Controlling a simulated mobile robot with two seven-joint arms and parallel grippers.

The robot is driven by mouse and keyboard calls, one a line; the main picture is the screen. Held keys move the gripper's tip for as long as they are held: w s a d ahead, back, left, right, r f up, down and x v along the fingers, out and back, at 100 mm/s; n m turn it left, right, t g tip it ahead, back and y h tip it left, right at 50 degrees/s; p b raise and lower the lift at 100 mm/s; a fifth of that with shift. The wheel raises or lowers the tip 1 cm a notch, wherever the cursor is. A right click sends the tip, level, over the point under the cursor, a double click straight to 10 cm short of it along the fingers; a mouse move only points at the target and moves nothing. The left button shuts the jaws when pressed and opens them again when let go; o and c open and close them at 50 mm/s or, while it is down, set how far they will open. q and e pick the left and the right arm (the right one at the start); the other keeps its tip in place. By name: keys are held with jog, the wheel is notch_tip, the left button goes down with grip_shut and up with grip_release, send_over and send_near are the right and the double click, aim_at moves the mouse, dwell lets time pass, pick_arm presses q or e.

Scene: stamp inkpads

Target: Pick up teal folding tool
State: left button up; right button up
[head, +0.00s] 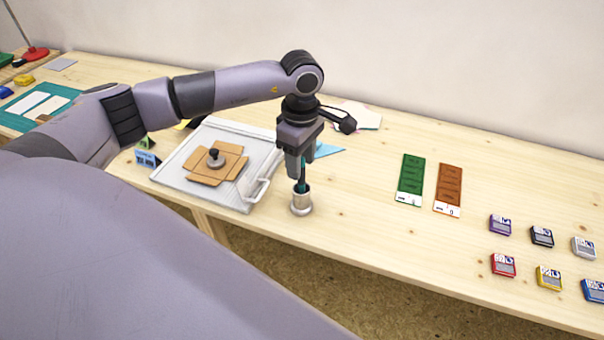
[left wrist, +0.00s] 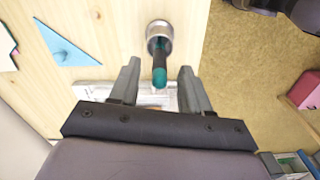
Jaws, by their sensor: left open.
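The teal folding tool (head: 303,177) stands in a small metal cup (head: 301,204) near the table's front edge. In the left wrist view the teal folding tool (left wrist: 160,75) has a dark shaft and a teal end, and its lower part is inside the metal cup (left wrist: 159,30). My left gripper (head: 299,170) is above the cup, pointing down. In the left wrist view my left gripper (left wrist: 158,75) is open, with one finger on each side of the tool's teal end and visible gaps between. My right gripper is not in view.
A white tray (head: 186,179) with an unfolded cardboard box (head: 231,167) and a dark-knobbed weight lies left of the cup. A blue triangle (head: 329,149) lies behind. Green (head: 410,178) and brown (head: 448,187) strips and several inkpads (head: 503,265) are right.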

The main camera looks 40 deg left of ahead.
pick_arm(q)
jog(key=shift+f, duration=0.85)
grip_shut()
jog(key=shift+r, duration=0.1)
